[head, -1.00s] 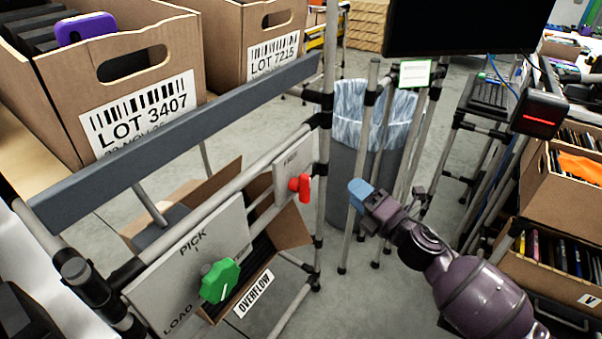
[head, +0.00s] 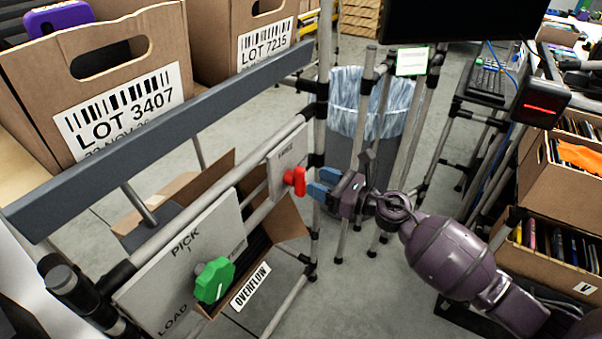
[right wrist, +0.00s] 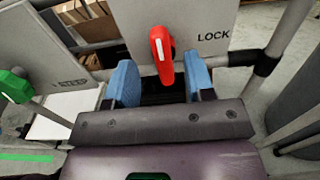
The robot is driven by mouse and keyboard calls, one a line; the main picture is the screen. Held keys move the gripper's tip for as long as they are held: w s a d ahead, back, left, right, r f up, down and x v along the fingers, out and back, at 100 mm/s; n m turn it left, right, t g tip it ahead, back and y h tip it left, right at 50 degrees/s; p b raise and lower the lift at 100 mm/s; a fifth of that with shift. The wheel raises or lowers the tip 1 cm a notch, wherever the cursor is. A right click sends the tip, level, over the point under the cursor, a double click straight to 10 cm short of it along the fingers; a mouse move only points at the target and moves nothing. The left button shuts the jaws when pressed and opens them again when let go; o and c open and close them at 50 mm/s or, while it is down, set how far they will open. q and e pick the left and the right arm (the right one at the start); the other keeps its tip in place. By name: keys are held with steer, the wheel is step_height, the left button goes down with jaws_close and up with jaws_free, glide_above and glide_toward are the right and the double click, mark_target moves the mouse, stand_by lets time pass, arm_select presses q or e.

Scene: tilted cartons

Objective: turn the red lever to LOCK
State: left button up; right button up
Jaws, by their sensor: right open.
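The red lever (head: 296,181) is mounted on a small grey plate (head: 284,156) on the pipe rack. In the right wrist view the red lever (right wrist: 162,54) points roughly up and down with a white stripe near its top. The word LOCK is printed on the plate (right wrist: 212,18) to the right of it. My right gripper (head: 322,184) is open, just right of the lever in the head view. In the right wrist view its blue fingertips (right wrist: 160,84) stand on either side of the lever's lower end, with gaps beside it. My left gripper is not in view.
A green knob (head: 215,280) sits on a larger plate marked PICK and LOAD, left of the red lever. A grey rail (head: 170,145) runs above, in front of cartons (head: 95,90). A lined bin (head: 362,110) and upright pipes stand behind my right gripper.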

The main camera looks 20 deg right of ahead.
mark_target(305, 175)
steer(key=x, duration=0.5)
steer(key=shift+w+a, duration=0.2)
steer(key=shift+w, duration=0.05)
steer(key=c, duration=0.8)
